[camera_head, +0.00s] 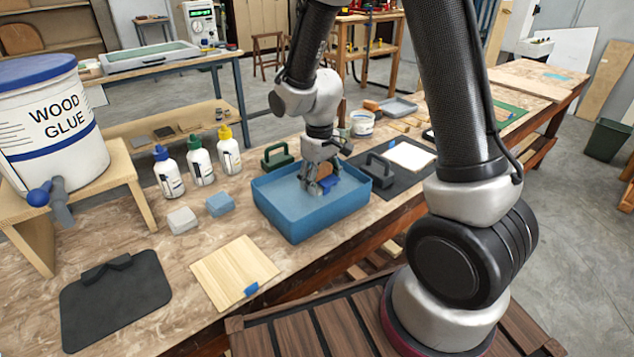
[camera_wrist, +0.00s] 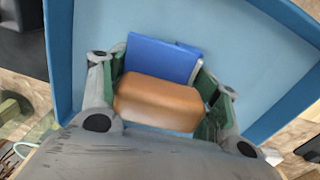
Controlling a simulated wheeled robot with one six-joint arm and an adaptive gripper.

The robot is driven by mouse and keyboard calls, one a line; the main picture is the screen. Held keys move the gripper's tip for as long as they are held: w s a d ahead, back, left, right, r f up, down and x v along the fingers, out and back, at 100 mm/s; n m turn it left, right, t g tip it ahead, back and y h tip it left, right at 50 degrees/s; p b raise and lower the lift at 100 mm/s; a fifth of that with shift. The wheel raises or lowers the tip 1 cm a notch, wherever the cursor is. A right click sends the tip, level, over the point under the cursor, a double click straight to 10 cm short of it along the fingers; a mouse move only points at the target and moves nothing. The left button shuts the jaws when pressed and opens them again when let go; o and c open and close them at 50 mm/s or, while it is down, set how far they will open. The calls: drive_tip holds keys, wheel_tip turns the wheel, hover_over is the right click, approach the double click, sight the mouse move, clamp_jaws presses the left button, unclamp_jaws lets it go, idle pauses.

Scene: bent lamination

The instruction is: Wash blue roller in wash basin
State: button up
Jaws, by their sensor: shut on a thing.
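The wash basin (camera_head: 276,213) is a blue rectangular tub on the workbench. My gripper (camera_head: 318,180) reaches down into it. In the wrist view my gripper (camera_wrist: 158,105) is shut on the brown handle block (camera_wrist: 158,102) of the blue roller (camera_wrist: 162,59). The roller's blue part points away from my gripper, inside the basin walls (camera_wrist: 60,50). In the head view the blue roller (camera_head: 329,184) shows partly beside the fingers. Whether it touches the basin floor or any water I cannot tell.
A green-handled tool (camera_head: 277,158) stands behind the basin and a dark-handled tool (camera_head: 378,170) to its right. A glue bucket (camera_head: 50,120) stands far left.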

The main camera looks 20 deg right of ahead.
drive_tip(key=shift+w+d, duration=0.3)
drive_tip(key=shift+d, duration=0.6)
drive_tip(key=shift+s+a, duration=0.3)
drive_tip(key=shift+a, duration=0.65)
drive_tip(key=shift+s+a, duration=0.35)
drive_tip(key=shift+a, duration=0.6)
drive_tip(key=shift+s+a, duration=0.3)
drive_tip(key=shift+a, duration=0.65)
drive_tip(key=shift+w+d, duration=0.3)
drive_tip(key=shift+d, duration=0.65)
drive_tip(key=shift+w+d, duration=0.35)
drive_tip(key=shift+d, duration=0.6)
drive_tip(key=shift+w+d, duration=0.3)
drive_tip(key=shift+d, duration=0.65)
drive_tip(key=shift+a, duration=0.1)
drive_tip(key=shift+s+a, duration=0.3)
drive_tip(key=shift+a, duration=0.6)
drive_tip(key=shift+s+a, duration=0.35)
drive_tip(key=shift+a, duration=0.6)
drive_tip(key=shift+s+a, duration=0.3)
drive_tip(key=shift+a, duration=0.6)
